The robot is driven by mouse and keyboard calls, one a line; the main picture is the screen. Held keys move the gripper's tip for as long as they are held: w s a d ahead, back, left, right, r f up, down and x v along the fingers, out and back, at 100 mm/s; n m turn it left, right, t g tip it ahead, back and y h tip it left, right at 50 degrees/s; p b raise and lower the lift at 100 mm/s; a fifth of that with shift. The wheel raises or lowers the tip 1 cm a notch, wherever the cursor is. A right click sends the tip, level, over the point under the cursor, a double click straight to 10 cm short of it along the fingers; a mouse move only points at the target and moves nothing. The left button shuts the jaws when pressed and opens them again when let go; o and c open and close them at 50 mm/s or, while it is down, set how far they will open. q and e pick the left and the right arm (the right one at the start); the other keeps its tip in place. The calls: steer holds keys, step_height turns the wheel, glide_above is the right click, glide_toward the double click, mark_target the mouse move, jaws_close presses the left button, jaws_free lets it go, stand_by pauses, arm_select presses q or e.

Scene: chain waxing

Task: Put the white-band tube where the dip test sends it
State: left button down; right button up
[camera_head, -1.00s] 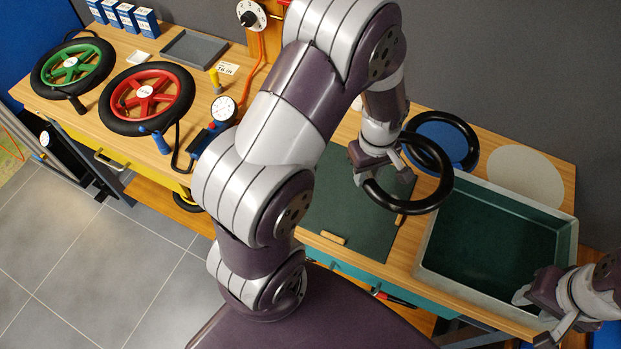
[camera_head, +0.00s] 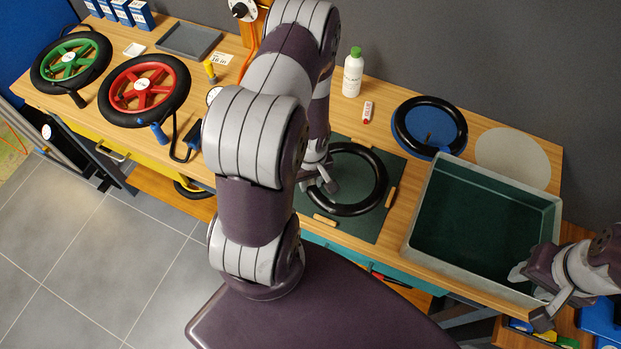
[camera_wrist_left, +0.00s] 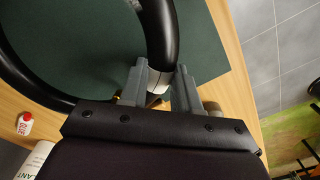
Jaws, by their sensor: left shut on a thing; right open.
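A black ring-shaped tube (camera_head: 383,182) is over the green mat (camera_head: 368,229); I cannot tell whether it touches the mat. My left gripper (camera_head: 326,181) is shut on its left side. In the left wrist view the fingers (camera_wrist_left: 160,88) close around the tube (camera_wrist_left: 158,30), and a pale band shows between them. A second black tube (camera_head: 399,132) lies on a blue disc (camera_head: 432,124) at the back. The grey dip tank (camera_head: 424,205) with a dark green inside is to the right. My right gripper (camera_head: 530,297) is open and empty at the tank's front right corner.
A pale round disc (camera_head: 512,158) lies bare behind the tank. Wooden blocks (camera_head: 325,220) edge the mat. A white bottle (camera_head: 353,74) and a small red-and-white item (camera_head: 367,112) stand behind. Red (camera_head: 172,75) and green (camera_head: 92,50) wheels and a grey tray (camera_head: 190,40) are at left.

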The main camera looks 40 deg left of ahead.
arm_select(q)
steer(key=shift+a, duration=0.1)
steer(key=c, duration=0.8)
jaws_free()
steer(key=shift+r, duration=0.1)
step_height(320, 180, up, 13)
steer(key=d+m, duration=0.1)
steer(key=s+d+r+m+t, duration=0.2)
steer(key=d+r+m, duration=0.7)
steer(key=d+m, duration=0.2)
step_height(320, 180, down, 6)
steer(key=b, duration=0.6)
steer(key=shift+w+a, duration=0.3)
steer(key=shift+a, duration=0.1)
